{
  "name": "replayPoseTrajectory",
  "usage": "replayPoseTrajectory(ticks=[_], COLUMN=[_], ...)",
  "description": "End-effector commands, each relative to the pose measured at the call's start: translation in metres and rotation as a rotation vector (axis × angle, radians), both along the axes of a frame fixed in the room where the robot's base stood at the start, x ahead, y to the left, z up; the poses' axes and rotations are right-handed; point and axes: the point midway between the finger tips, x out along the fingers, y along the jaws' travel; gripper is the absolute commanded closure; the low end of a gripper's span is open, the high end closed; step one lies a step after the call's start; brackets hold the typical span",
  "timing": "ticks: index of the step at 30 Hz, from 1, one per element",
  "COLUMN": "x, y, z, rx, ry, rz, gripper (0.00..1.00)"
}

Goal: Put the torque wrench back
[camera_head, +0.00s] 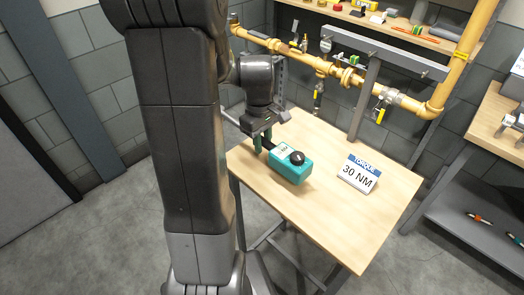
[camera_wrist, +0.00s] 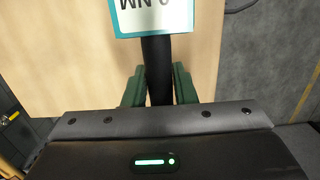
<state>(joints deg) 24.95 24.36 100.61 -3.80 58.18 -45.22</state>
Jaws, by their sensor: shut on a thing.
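The torque wrench (camera_head: 292,168) shows as a teal block with a black knob and a white label, with a dark handle reaching toward my gripper. My gripper (camera_head: 264,140) is over the far left part of the wooden table. In the wrist view the green fingers of my gripper (camera_wrist: 159,88) are shut on the wrench's black handle (camera_wrist: 157,62). The label on the teal block (camera_wrist: 150,35) reads upside down there, ending in "NM". I cannot tell whether the block touches the table.
A sign (camera_head: 358,175) reading "TORQUE 30 NM" stands on the wooden table (camera_head: 330,228), right of the wrench. Yellow gas pipes (camera_head: 300,60) with valves run behind it. A grey post (camera_head: 365,100) rises at the back edge. Another bench (camera_head: 492,135) is at right. The table's front is clear.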

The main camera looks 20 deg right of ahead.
Motion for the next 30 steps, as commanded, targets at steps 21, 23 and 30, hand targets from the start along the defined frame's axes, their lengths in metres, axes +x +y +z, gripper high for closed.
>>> replayPoseTrajectory(ticks=[21, 23, 30], x=[0.001, 0.001, 0.001], y=[0.0, 0.0, 0.0], z=[-0.047, -0.048, -0.05], rx=[-0.001, -0.001, -0.001], ry=[-0.002, -0.002, -0.001], rz=[0.0, 0.0, 0.0], gripper=[1.0, 1.0, 0.54])
